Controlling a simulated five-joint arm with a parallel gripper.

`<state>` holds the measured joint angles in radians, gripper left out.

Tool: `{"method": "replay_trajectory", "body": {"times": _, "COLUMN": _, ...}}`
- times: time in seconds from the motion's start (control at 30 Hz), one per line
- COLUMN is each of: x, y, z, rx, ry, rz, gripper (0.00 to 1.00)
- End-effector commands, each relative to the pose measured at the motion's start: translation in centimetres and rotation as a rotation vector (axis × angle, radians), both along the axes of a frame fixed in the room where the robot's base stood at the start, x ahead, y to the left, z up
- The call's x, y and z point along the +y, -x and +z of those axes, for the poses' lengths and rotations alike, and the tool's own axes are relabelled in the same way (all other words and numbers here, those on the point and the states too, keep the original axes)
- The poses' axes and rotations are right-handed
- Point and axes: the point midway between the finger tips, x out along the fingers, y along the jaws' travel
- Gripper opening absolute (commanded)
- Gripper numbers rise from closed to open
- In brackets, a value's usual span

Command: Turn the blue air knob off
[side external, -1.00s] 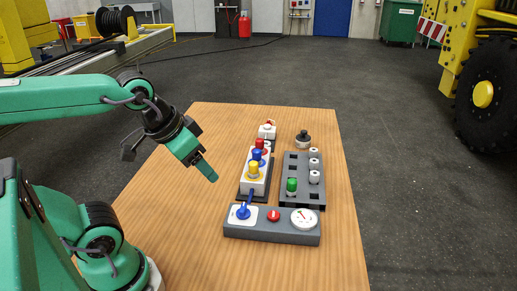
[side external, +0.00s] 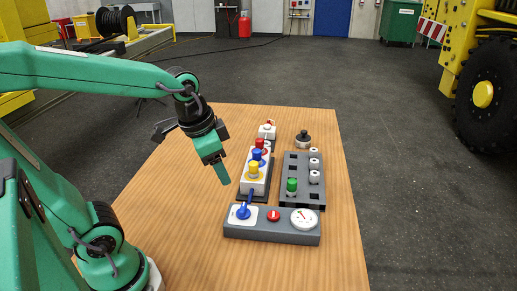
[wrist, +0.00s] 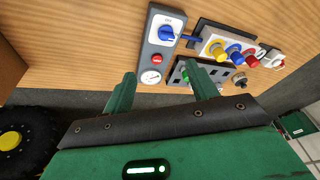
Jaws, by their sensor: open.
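The blue air knob (side external: 243,212) sits on a white plate at the left end of a grey panel (side external: 285,236) near the front of the table. In the wrist view the knob (wrist: 168,35) shows at the upper middle, its handle pointing right. My gripper (side external: 222,178) is above the table, up and left of the knob and apart from it. In the wrist view its two green fingers (wrist: 160,85) are spread with nothing between them. The panel also carries a red button (side external: 273,215) and a white gauge (side external: 304,219).
Behind the knob stands a white box with yellow (side external: 253,170), blue and red knobs. To its right is a dark rack (side external: 300,195) with a green-capped part and several white parts. A black knob (side external: 303,139) stands behind. The table's left side is clear.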

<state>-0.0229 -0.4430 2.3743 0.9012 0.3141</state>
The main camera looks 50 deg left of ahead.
Motion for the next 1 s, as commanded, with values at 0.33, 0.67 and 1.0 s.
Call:
{"method": "replay_trajectory", "body": {"times": 0.33, "x": 0.8, "y": -3.9, "z": -3.9, "rx": 0.166, "ry": -0.055, "rz": -0.245, "gripper": 0.58}}
{"method": "replay_trajectory", "body": {"times": 0.67, "x": 1.4, "y": -6.5, "z": -7.9, "rx": 0.283, "ry": -0.070, "rz": -0.446, "gripper": 0.58}}
{"method": "replay_trajectory", "body": {"times": 1.0, "x": 1.5, "y": -7.0, "z": -8.8, "rx": 0.305, "ry": -0.070, "rz": -0.493, "gripper": 0.58}}
